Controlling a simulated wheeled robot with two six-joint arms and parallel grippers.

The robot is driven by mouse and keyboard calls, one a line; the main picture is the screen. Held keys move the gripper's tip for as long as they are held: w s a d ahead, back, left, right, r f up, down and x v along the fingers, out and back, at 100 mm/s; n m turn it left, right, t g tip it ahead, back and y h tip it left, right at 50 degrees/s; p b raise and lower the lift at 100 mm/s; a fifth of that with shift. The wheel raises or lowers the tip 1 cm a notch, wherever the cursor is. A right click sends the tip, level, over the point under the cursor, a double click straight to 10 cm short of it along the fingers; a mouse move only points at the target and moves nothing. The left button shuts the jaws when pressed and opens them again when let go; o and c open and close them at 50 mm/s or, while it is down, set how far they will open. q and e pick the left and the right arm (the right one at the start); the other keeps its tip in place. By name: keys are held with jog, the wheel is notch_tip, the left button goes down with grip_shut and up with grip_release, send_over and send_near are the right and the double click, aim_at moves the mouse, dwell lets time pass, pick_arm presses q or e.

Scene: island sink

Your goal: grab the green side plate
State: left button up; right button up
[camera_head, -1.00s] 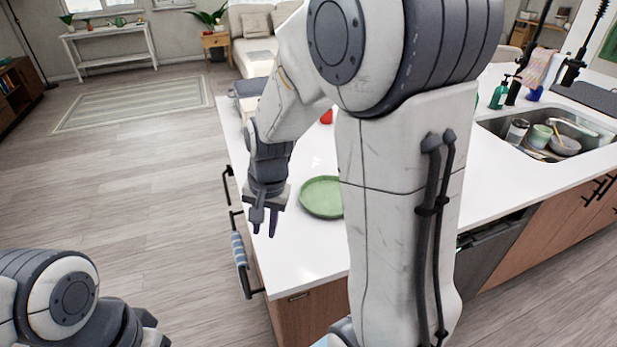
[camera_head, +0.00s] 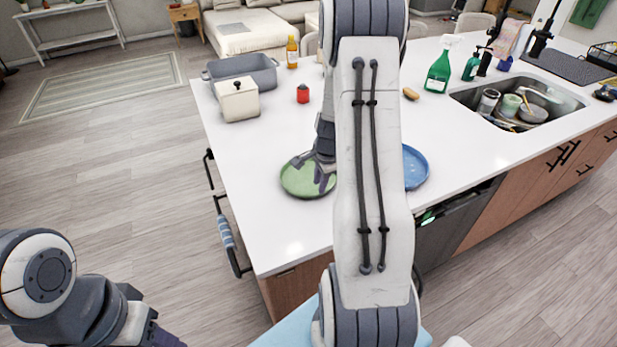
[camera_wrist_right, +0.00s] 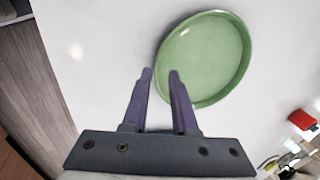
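The green side plate (camera_head: 308,181) lies flat on the white island counter, partly covered by my right arm in the head view. It also shows in the right wrist view (camera_wrist_right: 205,60), just beyond the fingertips. My right gripper (camera_head: 310,168) is over the plate in the head view. I cannot tell the exact height above the plate. My left arm shows at the lower left of the head view, with its fingertips not visible.
A blue plate (camera_head: 415,167) lies right of my arm. A white canister (camera_head: 238,102), a grey pot (camera_head: 243,70) and a red item (camera_head: 303,94) stand at the back left. A green spray bottle (camera_head: 439,68) stands near the sink (camera_head: 470,98). The counter's front left is clear.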

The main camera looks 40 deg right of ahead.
aim_at(317, 193)
jog(key=x, duration=0.4)
jog(key=shift+a+f, duration=0.1)
jog(key=shift+f, duration=0.2)
grip_shut()
jog(key=shift+r, duration=0.1)
dwell(1.0)
